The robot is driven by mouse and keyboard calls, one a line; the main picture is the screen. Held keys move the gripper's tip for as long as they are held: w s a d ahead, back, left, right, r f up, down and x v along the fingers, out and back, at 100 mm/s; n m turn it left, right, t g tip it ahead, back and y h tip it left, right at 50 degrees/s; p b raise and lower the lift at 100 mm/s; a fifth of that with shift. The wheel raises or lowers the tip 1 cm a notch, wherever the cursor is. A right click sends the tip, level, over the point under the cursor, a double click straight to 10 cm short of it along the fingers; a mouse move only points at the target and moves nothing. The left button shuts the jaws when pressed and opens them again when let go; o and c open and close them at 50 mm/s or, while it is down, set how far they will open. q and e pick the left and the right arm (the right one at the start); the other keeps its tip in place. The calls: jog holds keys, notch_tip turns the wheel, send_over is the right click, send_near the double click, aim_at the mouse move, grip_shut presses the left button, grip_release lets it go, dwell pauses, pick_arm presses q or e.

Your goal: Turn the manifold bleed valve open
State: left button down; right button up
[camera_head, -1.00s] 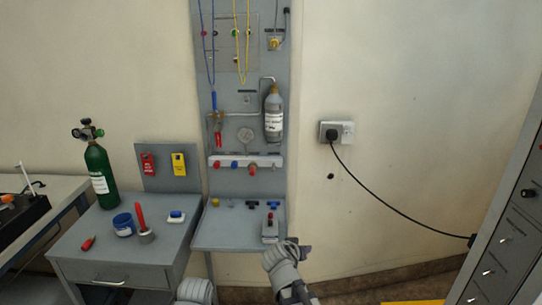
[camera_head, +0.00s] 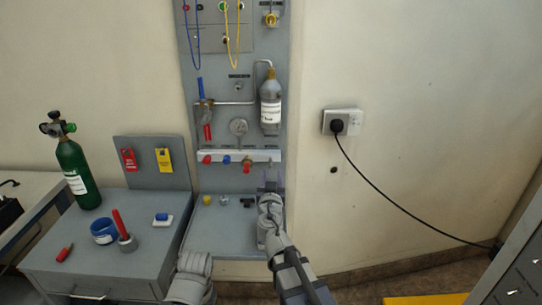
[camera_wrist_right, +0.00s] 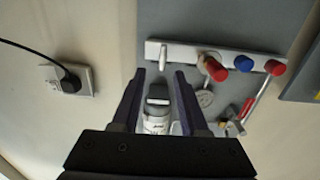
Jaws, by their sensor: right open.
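The manifold (camera_head: 215,157) is a pale bar across the grey wall panel, with red and blue knobs. The wrist view also shows the manifold (camera_wrist_right: 222,52), with a small pale metal lever (camera_wrist_right: 158,58) at its left end there. I take this lever for the bleed valve; its label is not readable. My right gripper (camera_head: 272,172) is just below the bar's right end in the head view. In the right wrist view the gripper (camera_wrist_right: 163,74) is open and empty, its fingertips just short of the lever and on either side of it.
A grey bottle (camera_head: 271,100) and a gauge (camera_head: 239,128) are on the panel above the bar. A small shelf (camera_head: 215,235) juts out below. A bench (camera_head: 110,260) with a blue jar (camera_head: 104,232) and a green cylinder (camera_head: 76,172) stands left.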

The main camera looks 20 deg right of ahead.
aim_at(271, 163)
jog(key=shift+w+a+r, duration=0.1)
jog(key=shift+w, duration=0.3)
jog(key=shift+w, duration=0.1)
jog(key=x, duration=0.7)
jog(key=shift+w, duration=0.35)
jog(key=shift+s, duration=0.1)
grip_shut()
